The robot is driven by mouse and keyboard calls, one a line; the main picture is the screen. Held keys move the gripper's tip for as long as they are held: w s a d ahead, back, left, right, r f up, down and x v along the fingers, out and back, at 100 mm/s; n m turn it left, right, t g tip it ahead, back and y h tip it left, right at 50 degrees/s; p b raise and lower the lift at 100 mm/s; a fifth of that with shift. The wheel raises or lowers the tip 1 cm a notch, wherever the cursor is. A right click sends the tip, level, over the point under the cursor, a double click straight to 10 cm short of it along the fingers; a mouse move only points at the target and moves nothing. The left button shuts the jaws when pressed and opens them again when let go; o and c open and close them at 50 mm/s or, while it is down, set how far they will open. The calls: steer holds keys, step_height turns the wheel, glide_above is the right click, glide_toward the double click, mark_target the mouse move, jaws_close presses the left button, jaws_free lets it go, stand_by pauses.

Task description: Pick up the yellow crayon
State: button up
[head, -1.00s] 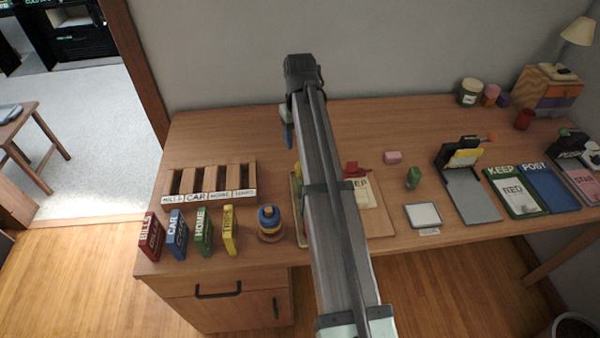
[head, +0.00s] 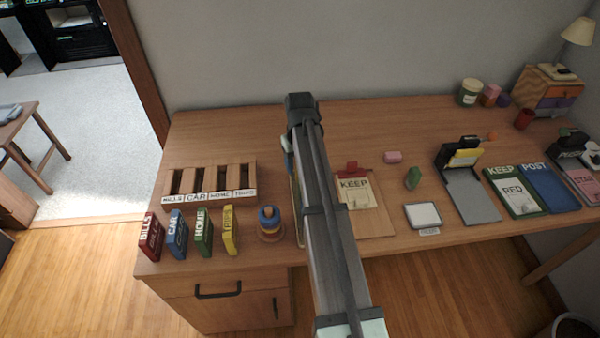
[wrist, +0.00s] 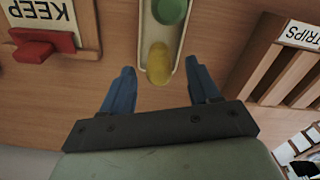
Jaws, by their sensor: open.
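A rounded yellow piece (wrist: 158,63), which looks like the yellow crayon, lies in the near end of a narrow pale tray (wrist: 143,30) in the wrist view. A green round piece (wrist: 169,10) lies beyond it in the same tray. My gripper (wrist: 160,70) is open and empty. Its two blue fingers are spread wide, one on each side of the tray's near end. The yellow piece shows between the fingertips; I cannot tell the height gap. In the head view my arm hides most of the tray and the crayon.
A clipboard marked KEEP (head: 377,215) lies right of my arm. A wooden slotted rack (head: 210,196), several labelled blocks and a stacked ring toy (head: 270,222) stand to the left. The desk behind my arm is mostly clear.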

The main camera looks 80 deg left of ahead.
step_height(320, 180, down, 4)
steer(key=shift+r, duration=0.2)
jaws_close()
stand_by(0.5)
steer(key=shift+r, duration=0.15)
